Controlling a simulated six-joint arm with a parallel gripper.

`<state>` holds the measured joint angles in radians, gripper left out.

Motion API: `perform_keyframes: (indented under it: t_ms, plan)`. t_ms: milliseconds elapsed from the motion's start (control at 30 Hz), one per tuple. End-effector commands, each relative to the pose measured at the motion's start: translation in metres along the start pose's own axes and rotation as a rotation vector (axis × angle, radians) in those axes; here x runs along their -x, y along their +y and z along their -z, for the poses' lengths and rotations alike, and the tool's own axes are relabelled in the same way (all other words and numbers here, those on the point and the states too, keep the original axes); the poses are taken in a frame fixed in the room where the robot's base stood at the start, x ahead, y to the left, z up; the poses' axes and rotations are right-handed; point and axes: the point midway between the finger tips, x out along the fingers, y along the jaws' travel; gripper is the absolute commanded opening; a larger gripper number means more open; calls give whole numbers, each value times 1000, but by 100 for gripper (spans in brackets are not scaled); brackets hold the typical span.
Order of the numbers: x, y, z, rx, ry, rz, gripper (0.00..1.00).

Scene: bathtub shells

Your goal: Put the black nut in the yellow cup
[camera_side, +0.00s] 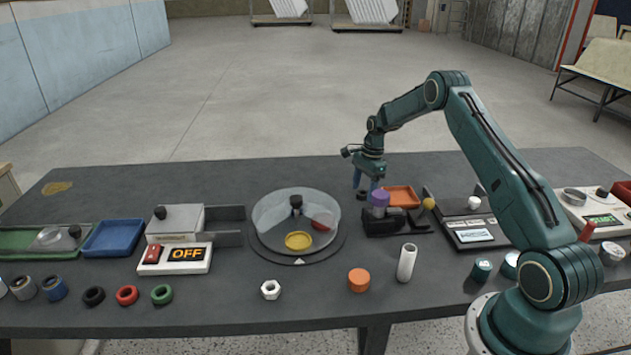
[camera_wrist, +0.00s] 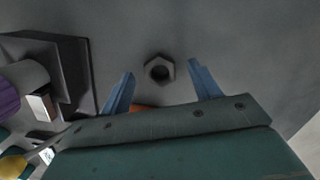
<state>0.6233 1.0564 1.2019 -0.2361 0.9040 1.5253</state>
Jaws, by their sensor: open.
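The black nut (camera_wrist: 159,69) is a dark hexagonal nut lying flat in the wrist view, between and beyond my fingertips. In the side view it is a small dark shape (camera_side: 362,195) on the table just below my gripper (camera_side: 365,183). My gripper (camera_wrist: 161,72) is open, its two blue fingers apart and pointing down, with nothing between them that they touch. The wrist view does not show the cup.
A red cup (camera_side: 322,220) and a black knob (camera_side: 296,201) are also in the round dish (camera_side: 265,212). An orange tray (camera_side: 402,196) and a black stand with a purple piece (camera_side: 380,198) are close to my gripper. A white nut (camera_side: 271,290) lies in front.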

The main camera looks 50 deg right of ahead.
Motion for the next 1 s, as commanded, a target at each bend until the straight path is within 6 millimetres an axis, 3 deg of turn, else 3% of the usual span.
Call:
perform_keyframes:
  t_ms: [600, 867, 1000]
  plan:
    - [-6, 0, 0, 0, 0, -1, 62]
    - [-6, 0, 0, 0, 0, -1, 12]
    - [-6, 0, 0, 0, 0, 0, 9]
